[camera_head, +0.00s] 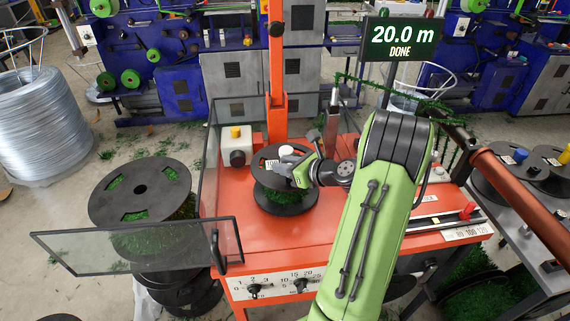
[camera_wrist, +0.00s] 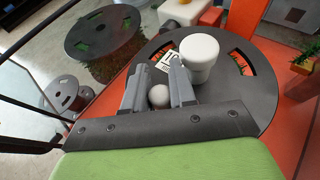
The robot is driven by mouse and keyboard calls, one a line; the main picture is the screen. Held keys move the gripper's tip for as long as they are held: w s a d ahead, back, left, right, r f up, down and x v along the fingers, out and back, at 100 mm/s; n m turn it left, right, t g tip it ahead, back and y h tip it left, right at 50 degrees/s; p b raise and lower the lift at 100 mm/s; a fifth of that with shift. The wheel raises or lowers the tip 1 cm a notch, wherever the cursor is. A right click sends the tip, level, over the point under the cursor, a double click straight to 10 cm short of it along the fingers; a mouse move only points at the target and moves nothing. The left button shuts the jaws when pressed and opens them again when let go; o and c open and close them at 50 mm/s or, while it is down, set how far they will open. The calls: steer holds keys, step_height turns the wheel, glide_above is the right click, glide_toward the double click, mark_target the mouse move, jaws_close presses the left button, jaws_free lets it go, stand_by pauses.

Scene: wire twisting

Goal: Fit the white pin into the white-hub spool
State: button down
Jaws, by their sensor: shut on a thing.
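The white-hub spool (camera_wrist: 255,92) lies flat on the orange machine, a dark disc with green wire under its top flange. It also shows in the head view (camera_head: 270,165). Its thick white hub (camera_wrist: 199,55) stands up from the middle; the hub also shows in the head view (camera_head: 286,151). My gripper (camera_wrist: 158,82) is low over the flange, just left of the hub in the wrist view. Its grey fingers are shut on the white pin (camera_wrist: 158,96), whose rounded white end shows between them. The pin's lower end is hidden, and I cannot tell whether it touches the spool.
A clear guard panel (camera_head: 140,245) stands open at the front left. A large spool (camera_head: 140,190) stands on a stack behind it. An orange post (camera_head: 277,75) rises behind the white-hub spool. Spools with a blue hub (camera_head: 520,155) and a yellow hub (camera_head: 564,155) lie on the right table. The sign (camera_head: 402,40) reads 20.0 m DONE.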

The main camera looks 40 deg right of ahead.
steer(key=c, duration=0.8)
jaws_free()
steer(key=shift+c, duration=0.2)
steer(key=shift+f, duration=0.1)
steer(key=p+v, duration=0.3)
steer(key=v, duration=1.2)
steer(key=shift+s, duration=0.4)
